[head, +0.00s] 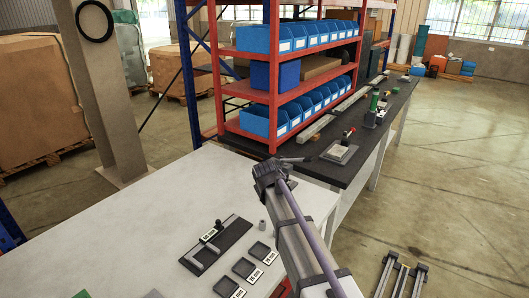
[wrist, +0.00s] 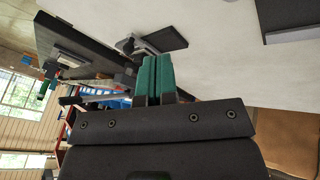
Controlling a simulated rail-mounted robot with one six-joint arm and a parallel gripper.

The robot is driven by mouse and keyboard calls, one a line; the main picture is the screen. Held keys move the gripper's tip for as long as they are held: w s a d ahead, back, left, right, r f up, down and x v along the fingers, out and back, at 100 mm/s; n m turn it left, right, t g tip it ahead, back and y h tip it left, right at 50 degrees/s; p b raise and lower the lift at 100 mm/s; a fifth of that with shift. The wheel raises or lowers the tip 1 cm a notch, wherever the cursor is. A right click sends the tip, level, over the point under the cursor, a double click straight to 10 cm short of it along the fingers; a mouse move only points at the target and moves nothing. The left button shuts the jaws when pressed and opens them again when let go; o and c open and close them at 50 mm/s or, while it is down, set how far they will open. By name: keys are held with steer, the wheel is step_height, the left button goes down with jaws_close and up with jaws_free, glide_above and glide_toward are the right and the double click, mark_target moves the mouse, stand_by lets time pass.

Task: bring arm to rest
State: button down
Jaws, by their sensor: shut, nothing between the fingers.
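My gripper (wrist: 154,78) shows in the wrist view with its two green-faced fingers together and nothing between them. Its dark body fills the lower middle of that view. In the head view my arm reaches up from the bottom right to the corner where the white table (head: 130,205) meets the dark bench (head: 345,172). The fingers cannot be made out there. The fingers appear clear of the table surface; their exact height cannot be told.
A dark tray (head: 232,240) with a labelled part and several small dark plates lie on the white table, beside a small grey cylinder (head: 262,226). A red rack (head: 275,75) with blue bins stands behind. Tools stand along the dark bench. Open floor lies at right.

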steer(key=s+d+f+m+g+y, duration=0.1)
steer(key=s+d, duration=0.3)
steer(key=s, duration=1)
steer(key=s+d+f+m+g+y, duration=0.1)
steer(key=s+d+m+g, duration=0.2)
steer(key=s, duration=1.2)
steer(key=d+g, duration=0.1)
steer(key=d, duration=0.1)
steer(key=shift+s+d, duration=0.15)
steer(key=shift+d, duration=0.15)
